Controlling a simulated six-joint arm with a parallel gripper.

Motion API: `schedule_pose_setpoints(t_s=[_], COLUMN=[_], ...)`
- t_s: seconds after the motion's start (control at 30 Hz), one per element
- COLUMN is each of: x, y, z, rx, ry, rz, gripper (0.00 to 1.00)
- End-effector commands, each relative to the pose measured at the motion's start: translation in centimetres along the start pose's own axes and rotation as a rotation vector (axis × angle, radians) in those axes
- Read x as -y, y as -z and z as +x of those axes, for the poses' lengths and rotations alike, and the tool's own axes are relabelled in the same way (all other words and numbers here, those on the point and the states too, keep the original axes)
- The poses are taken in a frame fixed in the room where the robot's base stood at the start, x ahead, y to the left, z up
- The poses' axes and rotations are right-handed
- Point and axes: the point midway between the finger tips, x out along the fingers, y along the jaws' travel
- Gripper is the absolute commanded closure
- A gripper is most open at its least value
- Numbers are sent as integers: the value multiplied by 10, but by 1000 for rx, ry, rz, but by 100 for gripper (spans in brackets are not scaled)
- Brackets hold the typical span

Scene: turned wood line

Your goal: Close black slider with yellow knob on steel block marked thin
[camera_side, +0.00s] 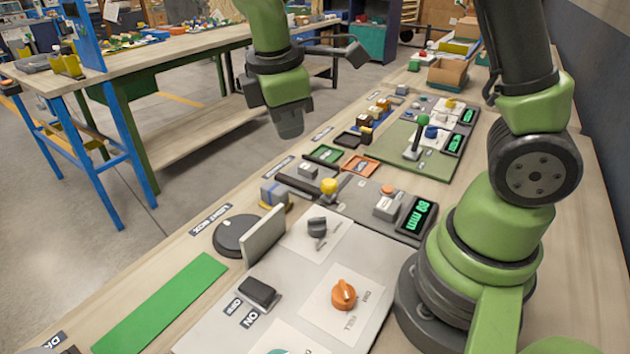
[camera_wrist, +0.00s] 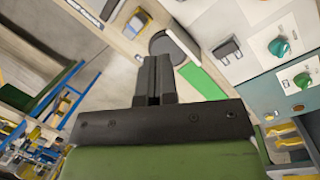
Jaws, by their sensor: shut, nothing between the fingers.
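The yellow knob (camera_side: 329,186) stands on the slider fixture, beside a dark bar (camera_side: 298,184). A small grey-blue block with a bit of yellow (camera_side: 273,194) sits at the bar's left end. I cannot read any mark on it, nor tell how wide the slider's gap is. The display (camera_side: 417,216) on the fixture reads about 89 mm in green. My gripper (camera_side: 290,122) hangs in the air above and behind the fixture, apart from the knob. In the wrist view its dark fingers (camera_wrist: 153,72) are together and empty. The knob is not clear in the wrist view.
A pale upright plate (camera_side: 263,236) and a dark disc (camera_side: 236,235) stand in front of the fixture. A grey panel with an orange dial (camera_side: 343,294) is nearer. Green and orange trays (camera_side: 360,166) lie behind. A green strip (camera_side: 165,305) lies on the bench.

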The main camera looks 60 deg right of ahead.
Motion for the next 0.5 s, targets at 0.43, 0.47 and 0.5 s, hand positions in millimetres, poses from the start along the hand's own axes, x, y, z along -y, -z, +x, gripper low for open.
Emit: schedule_pose_setpoints(t_s=[0.43,0.47,0.5], x=[-13,-13,-12], y=[23,22,21], z=[70,73,78], rx=[191,192,192], ry=[42,43,43], rz=[-408,-408,-408], gripper=[100,100,100])
